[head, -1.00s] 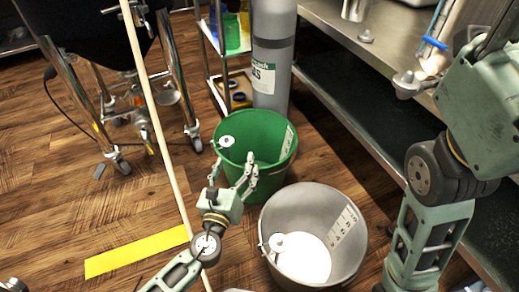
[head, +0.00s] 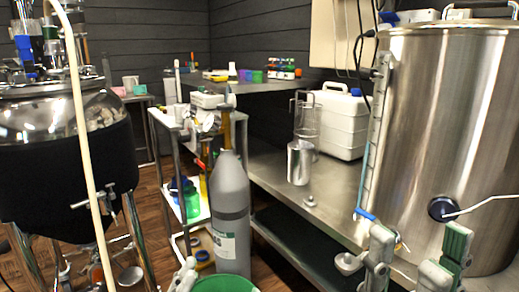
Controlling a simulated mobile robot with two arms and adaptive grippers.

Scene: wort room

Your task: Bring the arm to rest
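My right gripper (head: 417,248) stands at the lower right with two green fingers pointing up and spread apart. Nothing shows between them but the steel bench and kettle behind. Its wrist is cut off by the bottom edge. My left gripper (head: 185,276) shows only as pale fingertips at the bottom, just left of the green bucket (head: 225,284). The rest of it is below the frame, so I cannot see how far it is open.
A grey gas cylinder (head: 230,215) stands behind the bucket. A large steel kettle (head: 450,130) sits on the steel bench (head: 325,205) at right, with a metal jug (head: 300,162) and a white canister (head: 342,122). A black-jacketed vessel (head: 60,170) and a pale pole (head: 82,130) are at left.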

